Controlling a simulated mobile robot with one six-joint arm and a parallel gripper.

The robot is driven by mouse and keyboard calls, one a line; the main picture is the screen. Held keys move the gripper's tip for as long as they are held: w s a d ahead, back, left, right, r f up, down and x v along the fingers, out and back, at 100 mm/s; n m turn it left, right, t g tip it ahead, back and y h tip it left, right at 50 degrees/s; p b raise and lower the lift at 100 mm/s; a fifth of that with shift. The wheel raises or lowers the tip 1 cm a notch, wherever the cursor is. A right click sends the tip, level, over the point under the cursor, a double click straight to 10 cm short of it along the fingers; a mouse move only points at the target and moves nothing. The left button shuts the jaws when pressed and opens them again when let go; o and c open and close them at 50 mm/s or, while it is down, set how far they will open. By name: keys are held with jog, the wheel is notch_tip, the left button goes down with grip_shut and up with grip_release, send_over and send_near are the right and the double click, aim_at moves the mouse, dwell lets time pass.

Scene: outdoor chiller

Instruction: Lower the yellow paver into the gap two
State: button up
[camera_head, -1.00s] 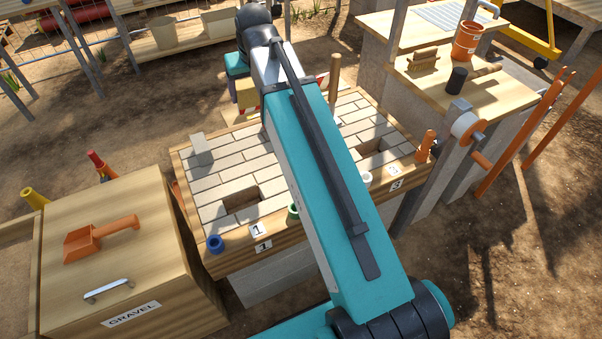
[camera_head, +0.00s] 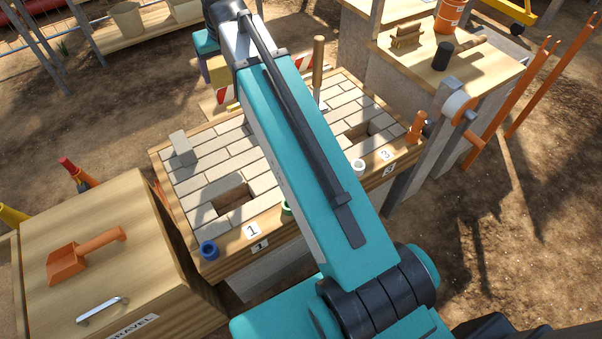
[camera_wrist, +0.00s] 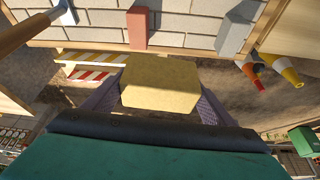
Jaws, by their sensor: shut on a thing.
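My gripper (camera_wrist: 158,92) is shut on the yellow paver (camera_wrist: 160,80), with a purple-grey finger on each side of it in the wrist view. In the head view, a little of the yellow paver (camera_head: 217,68) shows beyond the bench's far side, mostly hidden by my arm. The paver is held outside the bench edge, apart from the paved bed (camera_head: 205,165). Gap two is hidden behind my arm in the head view. Open gaps show beside label 1 (camera_head: 233,198) and label 3 (camera_head: 357,133).
A grey block (camera_head: 182,146) and a reddish block (camera_wrist: 138,27) stand on the paving near its far edge. An upright wooden handle (camera_head: 318,65) rises at the back. A striped barrier (camera_wrist: 95,75) lies beyond the bench. A gravel box (camera_head: 90,255) stands at left.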

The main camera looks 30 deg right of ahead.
dwell(0.4)
jog(key=s+f, duration=0.5)
jog(key=f, duration=0.1)
jog(key=shift+a+f, duration=0.3)
jog(key=shift+s, duration=0.1)
jog(key=shift+d, duration=0.15)
